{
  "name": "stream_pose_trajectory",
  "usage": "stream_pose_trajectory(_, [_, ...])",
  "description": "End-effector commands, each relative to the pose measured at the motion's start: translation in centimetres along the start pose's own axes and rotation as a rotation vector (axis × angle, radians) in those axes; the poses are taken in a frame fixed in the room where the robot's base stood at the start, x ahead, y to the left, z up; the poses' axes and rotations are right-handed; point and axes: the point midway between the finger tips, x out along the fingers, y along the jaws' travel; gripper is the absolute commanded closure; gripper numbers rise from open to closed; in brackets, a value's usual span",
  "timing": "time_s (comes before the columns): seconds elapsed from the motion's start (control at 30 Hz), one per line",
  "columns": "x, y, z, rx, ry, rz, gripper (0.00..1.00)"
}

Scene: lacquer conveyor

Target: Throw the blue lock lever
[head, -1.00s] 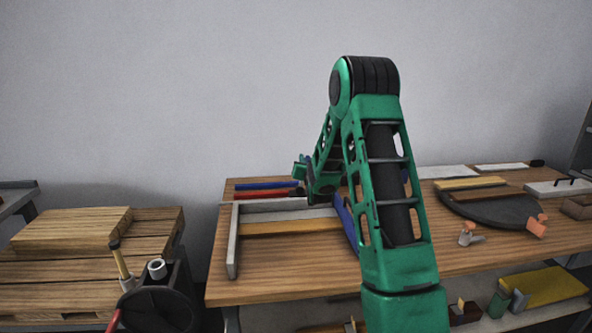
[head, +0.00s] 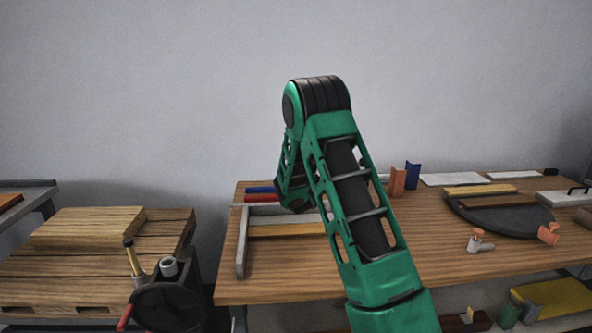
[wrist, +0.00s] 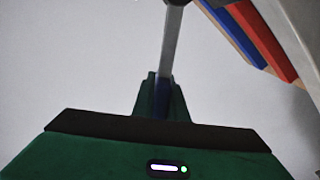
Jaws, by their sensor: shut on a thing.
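In the wrist view, a grey bar (wrist: 172,40) rises from between the fingers of my gripper (wrist: 162,82). A dark blue part (wrist: 162,84) shows at the bar's lower end, between the green fingers. This looks like the blue lock lever, held by its blue end. My gripper is shut on it. In the head view my green arm reaches over the left part of the workbench (head: 290,275), and its links hide my gripper and the lever.
A blue bar (head: 262,189) and a red bar (head: 262,198) lie at the bench's back left, near a grey frame (head: 242,245). A dark round plate (head: 505,218) sits at right. A wooden pallet (head: 80,285) stands left. The bench's front middle is clear.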

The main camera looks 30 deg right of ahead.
Motion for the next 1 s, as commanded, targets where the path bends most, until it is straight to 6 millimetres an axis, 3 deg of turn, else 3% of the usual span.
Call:
stream_pose_trajectory(0.1, [-0.13, -0.83, 0.09, -0.037, -0.002, -0.006, 1.00])
stream_pose_trajectory(0.7, [-0.15, -1.35, 0.22, -0.076, -0.004, -0.008, 1.00])
stream_pose_trajectory(0.73, [-0.15, -1.36, 0.22, -0.076, -0.004, -0.009, 0.83])
stream_pose_trajectory(0.8, [-0.14, -1.34, 0.22, -0.076, -0.004, -0.008, 0.69])
stream_pose_trajectory(1.0, [-0.07, -1.06, 0.17, -0.076, -0.003, -0.004, 0.69])
